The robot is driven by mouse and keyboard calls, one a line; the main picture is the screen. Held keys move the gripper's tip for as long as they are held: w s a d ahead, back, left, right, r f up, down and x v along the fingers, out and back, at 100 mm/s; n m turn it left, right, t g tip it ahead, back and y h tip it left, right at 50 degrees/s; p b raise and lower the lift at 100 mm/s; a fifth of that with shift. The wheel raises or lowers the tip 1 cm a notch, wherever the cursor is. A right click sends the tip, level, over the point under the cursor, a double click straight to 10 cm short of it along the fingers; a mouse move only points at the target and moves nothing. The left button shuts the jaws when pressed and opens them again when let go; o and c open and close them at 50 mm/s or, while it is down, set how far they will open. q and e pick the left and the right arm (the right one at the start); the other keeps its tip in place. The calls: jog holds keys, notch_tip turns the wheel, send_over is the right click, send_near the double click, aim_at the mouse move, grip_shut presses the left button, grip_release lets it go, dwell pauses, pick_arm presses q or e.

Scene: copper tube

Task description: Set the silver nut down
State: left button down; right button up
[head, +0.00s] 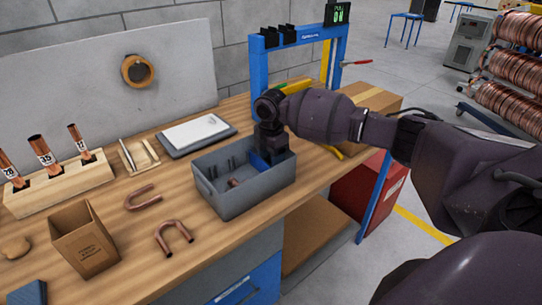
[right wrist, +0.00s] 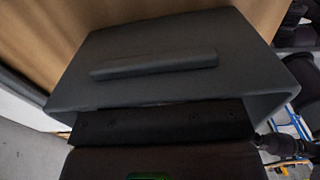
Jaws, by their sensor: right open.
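My right gripper (head: 272,156) reaches down into the right part of the grey bin (head: 243,200) on the workbench. It is open, and its fingertips are partly hidden by the bin walls. I cannot make out the silver nut in either view; the gripper and bin walls hide part of the bin's inside. A small copper-coloured piece (head: 234,182) and dark dividers show inside the bin. In the right wrist view a dark grey surface with a raised bar (right wrist: 155,63) fills most of the picture. My left gripper is not in view.
Two copper U-bends (head: 174,237) lie left of the bin, near an open cardboard box (head: 84,240). A wooden block (head: 62,190) holds upright copper tubes. A clipboard (head: 197,134) lies behind the bin. A blue frame (head: 258,70) stands at the back.

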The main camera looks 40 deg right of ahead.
jog(key=shift+s+a+f, duration=0.15)
jog(key=shift+s+f, duration=0.05)
jog(key=shift+f, duration=0.1)
notch_tip(320, 180, up, 13)
jog(key=p, duration=0.1)
jog(key=shift+w, duration=0.15)
jog(key=shift+f, duration=0.1)
dwell(0.4)
